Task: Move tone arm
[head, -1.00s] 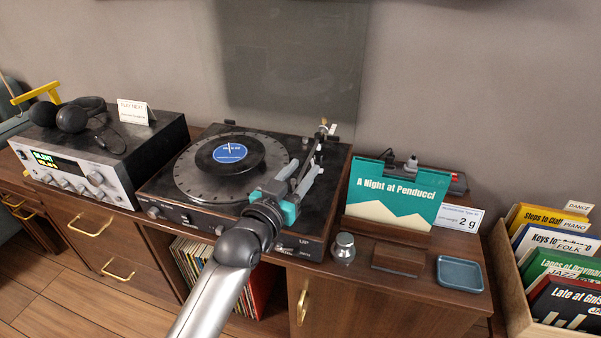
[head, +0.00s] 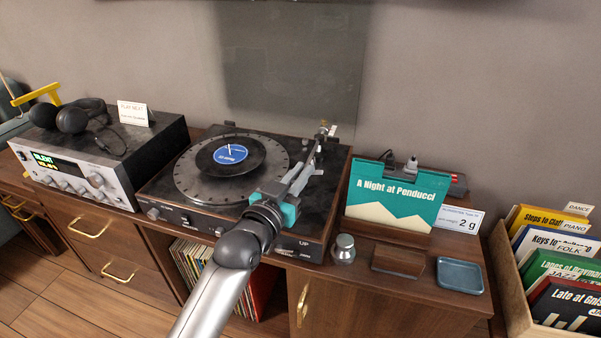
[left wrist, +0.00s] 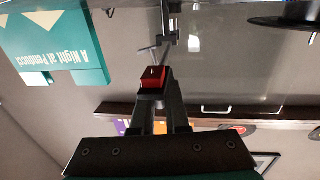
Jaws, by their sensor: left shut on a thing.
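The turntable (head: 262,215) stands on the wooden cabinet, with a small black record (head: 253,158) with a blue label on its platter. The tone arm (head: 323,136) is at the platter's right side, clear of the record. My left gripper (head: 308,168) reaches in from the front, over the turntable's right part, and its fingers are shut on the tone arm's front end. In the left wrist view, a small red part (left wrist: 153,77) sits between the fingertips (left wrist: 156,84). The fingers partly hide the tone arm in the head view. My right gripper is not in view.
A teal sleeve (head: 395,197) stands upright right of the turntable, close to my gripper. A metal knob-like weight (head: 344,248) and a blue tray (head: 460,274) lie in front. A silver receiver (head: 85,170) is at left, a record crate (head: 510,275) at right.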

